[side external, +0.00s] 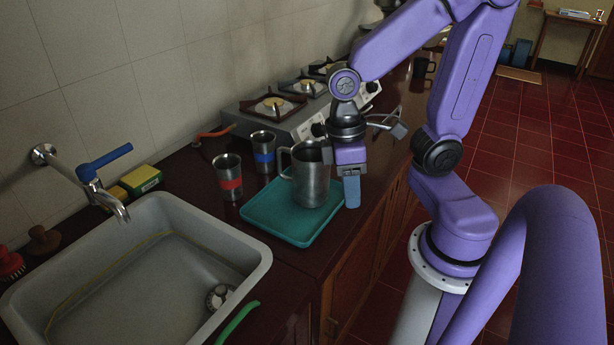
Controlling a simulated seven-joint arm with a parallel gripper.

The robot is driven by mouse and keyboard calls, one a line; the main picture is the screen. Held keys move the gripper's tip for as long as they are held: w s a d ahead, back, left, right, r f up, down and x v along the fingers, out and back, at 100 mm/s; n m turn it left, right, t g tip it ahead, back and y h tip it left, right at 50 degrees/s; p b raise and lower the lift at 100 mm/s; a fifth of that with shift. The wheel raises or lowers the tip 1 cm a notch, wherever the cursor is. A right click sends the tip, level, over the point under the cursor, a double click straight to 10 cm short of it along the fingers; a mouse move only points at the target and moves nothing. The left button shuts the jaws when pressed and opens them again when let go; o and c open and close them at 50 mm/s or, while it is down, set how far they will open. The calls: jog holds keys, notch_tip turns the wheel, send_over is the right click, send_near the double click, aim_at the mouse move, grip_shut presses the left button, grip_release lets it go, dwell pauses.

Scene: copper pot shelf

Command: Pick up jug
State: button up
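A grey metal jug (311,180) stands upright on a teal tray (270,226) on the dark counter. Its handle is on its left side in the side external view. My gripper (346,188) points down at the jug's right side, close to the rim. One blue fingertip shows just right of the jug, low beside its wall. The other finger is hidden, so I cannot tell how far apart the fingers are or whether they touch the jug.
A red-banded metal cup (228,177) and a blue-banded one (263,152) stand left of and behind the jug. A gas stove (290,110) is behind them. The sink (215,232) with its tap (104,180) is at the left.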

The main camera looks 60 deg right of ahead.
jog(key=w+d+m+t+y, duration=0.1)
jog(key=w+d+m+y, duration=0.9)
jog(key=m, duration=1.1)
jog(key=s+d+r+m+t+h, duration=0.1)
jog(key=s+d+m+t+h, duration=0.15)
jog(key=d+m+t, duration=0.5)
jog(key=s+d+m+t+h, duration=0.1)
jog(key=s+d+m+t, duration=0.2)
jog(key=d+m+t, duration=0.45)
jog(key=m+g, duration=0.1)
jog(key=g, duration=0.1)
send_near(305, 142)
jog(key=shift+h, duration=0.25)
jog(key=shift+x, duration=3.65)
jog(key=shift+a+r, duration=0.1)
jog(key=shift+c, duration=0.3)
grip_shut()
